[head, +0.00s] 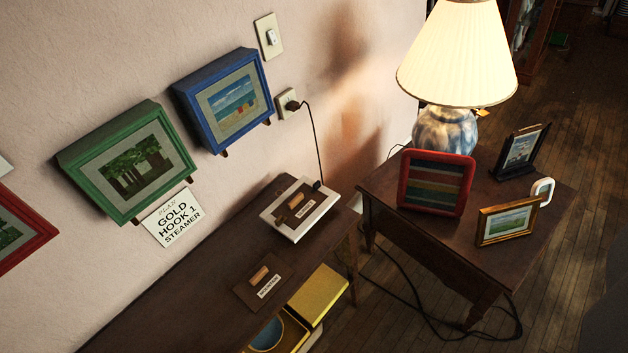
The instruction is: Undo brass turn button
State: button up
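Small brown tabs show under the blue box frame (226,102) with a beach picture and under the green box frame (128,164) with a tree picture, both on the wall. I cannot tell whether any tab is brass or turns. A red frame (435,183), a gold frame (508,220) and a black frame (520,152) stand on the side table (385,207); their backs are hidden. My gripper is not in view.
A lit lamp (457,55) stands on the side table; cables trail on the floor below.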

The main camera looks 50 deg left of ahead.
aim_at(281, 218)
jog(key=u, duration=0.25)
jog(key=i, duration=1.05)
jog(key=u, duration=0.45)
